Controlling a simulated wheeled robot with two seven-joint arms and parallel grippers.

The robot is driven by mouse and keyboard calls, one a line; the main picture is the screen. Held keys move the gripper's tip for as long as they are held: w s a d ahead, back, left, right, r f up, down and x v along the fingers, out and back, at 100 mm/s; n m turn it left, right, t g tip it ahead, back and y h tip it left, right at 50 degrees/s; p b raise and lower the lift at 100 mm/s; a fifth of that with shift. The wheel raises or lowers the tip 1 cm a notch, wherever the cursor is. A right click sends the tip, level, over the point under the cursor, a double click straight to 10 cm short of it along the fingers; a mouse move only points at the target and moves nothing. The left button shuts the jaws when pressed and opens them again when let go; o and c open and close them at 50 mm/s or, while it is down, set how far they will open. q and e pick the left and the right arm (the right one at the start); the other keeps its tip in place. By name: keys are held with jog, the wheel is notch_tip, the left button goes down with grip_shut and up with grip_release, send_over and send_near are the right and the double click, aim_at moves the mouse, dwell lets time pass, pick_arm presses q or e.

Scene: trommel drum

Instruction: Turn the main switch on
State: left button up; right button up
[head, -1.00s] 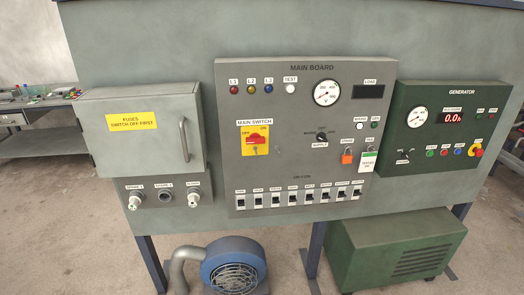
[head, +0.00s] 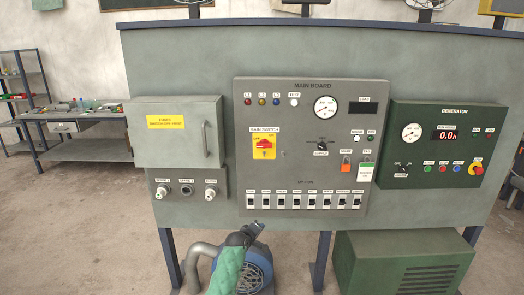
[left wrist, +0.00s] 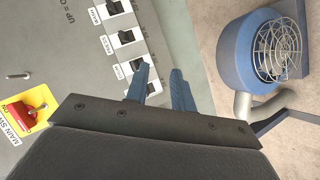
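The main switch (head: 264,143) is a red handle on a yellow plate, on the left of the grey main board (head: 300,165). Its handle looks roughly horizontal; I cannot surely tell its setting. It also shows at the left edge of the left wrist view (left wrist: 22,112), partly cut off. My left gripper (head: 252,230) is below the board in the head view, in front of the blue blower, lower than the switch and apart from it. In the left wrist view its two blue fingers (left wrist: 160,85) are apart with nothing between them. My right gripper is not in view.
A row of black rocker switches (head: 305,201) runs along the board's bottom. A grey fuse box (head: 178,135) with a handle stands out at left, the green generator panel (head: 441,145) at right. A blue blower (head: 255,272) and green cabinet (head: 400,262) stand below.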

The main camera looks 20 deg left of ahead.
pick_arm(q)
jog(key=w+a+r+n+t, duration=0.15)
jog(key=w+r, duration=0.25)
jog(key=r, duration=0.6)
jog(key=w+a+r+n+t, duration=0.15)
jog(key=w+r, duration=0.25)
jog(key=r, duration=0.5)
jog(key=n+t, duration=0.2)
send_near(263, 147)
jog(key=w, duration=0.3)
jog(key=w+p, duration=0.1)
jog(key=w, duration=0.3)
jog(key=shift+d+r, duration=0.3)
jog(key=shift+r, duration=0.05)
jog(key=shift+w+d+f+p, duration=0.1)
jog(key=shift+w+p, duration=0.3)
jog(key=shift+w, duration=0.6)
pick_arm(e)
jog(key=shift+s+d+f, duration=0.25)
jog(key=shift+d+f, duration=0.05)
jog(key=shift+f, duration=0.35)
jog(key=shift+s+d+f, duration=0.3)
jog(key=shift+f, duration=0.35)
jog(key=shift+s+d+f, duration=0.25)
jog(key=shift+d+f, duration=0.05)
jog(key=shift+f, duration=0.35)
pick_arm(q)
grip_shut()
